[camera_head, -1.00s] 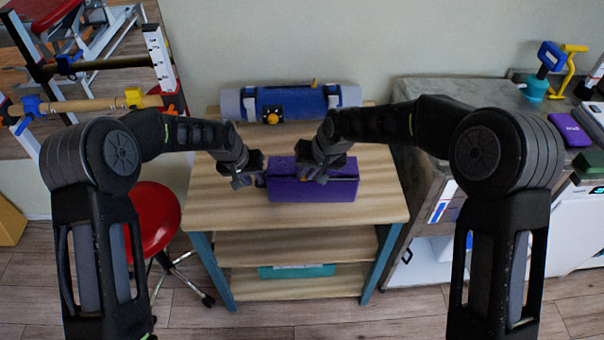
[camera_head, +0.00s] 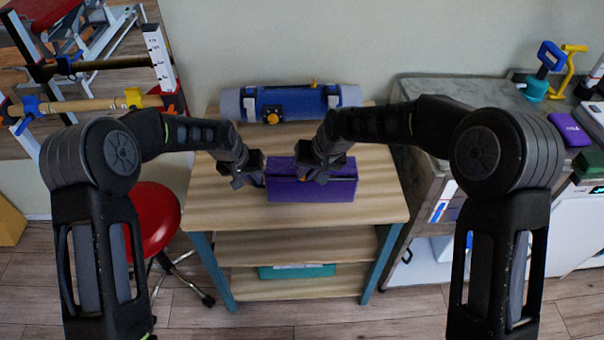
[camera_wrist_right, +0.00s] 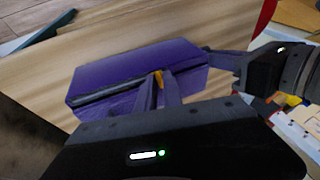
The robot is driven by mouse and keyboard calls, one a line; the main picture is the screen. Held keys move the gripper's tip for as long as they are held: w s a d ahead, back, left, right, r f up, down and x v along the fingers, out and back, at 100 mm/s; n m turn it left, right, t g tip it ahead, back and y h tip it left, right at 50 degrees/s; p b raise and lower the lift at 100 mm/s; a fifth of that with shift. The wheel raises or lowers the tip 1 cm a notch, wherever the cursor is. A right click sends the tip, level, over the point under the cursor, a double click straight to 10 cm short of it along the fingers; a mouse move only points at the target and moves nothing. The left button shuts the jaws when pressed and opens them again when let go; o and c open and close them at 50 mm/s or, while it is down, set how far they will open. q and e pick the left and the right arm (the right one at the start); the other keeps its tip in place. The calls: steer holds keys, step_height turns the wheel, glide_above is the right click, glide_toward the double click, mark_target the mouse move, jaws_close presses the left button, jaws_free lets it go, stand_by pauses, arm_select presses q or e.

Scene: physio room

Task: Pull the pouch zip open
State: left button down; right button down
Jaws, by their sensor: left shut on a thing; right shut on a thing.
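The purple pouch (camera_head: 312,190) lies on the wooden top of a small table, and it also shows in the right wrist view (camera_wrist_right: 135,70). My left gripper (camera_head: 259,181) is shut on the pouch's left end; in the wrist view it comes in from the right (camera_wrist_right: 213,60). My right gripper (camera_head: 313,178) is over the pouch's upper side, shut on the orange zip pull (camera_wrist_right: 158,76). A dark line (camera_wrist_right: 105,91) runs along the pouch from the pull toward the end away from my left gripper. I cannot tell how wide it gapes.
A blue and grey roll (camera_head: 290,103) lies behind the pouch against the wall. The table top (camera_head: 225,205) is clear around the pouch. A red stool (camera_head: 155,220) stands at the left, and a grey counter (camera_head: 450,115) with several items is at the right.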

arm_select(q)
steer(key=shift+a, duration=0.1)
arm_select(e)
steer(key=shift+d, duration=0.1)
arm_select(q)
steer(key=shift+s+f, duration=0.15)
arm_select(e)
steer(key=shift+d, duration=6)
steer(key=c, duration=1.4)
jaws_free()
steer(key=shift+o, duration=0.2)
steer(key=shift+d, duration=0.1)
step_height(320, 180, up, 8)
arm_select(q)
steer(key=c, duration=1.5)
jaws_free()
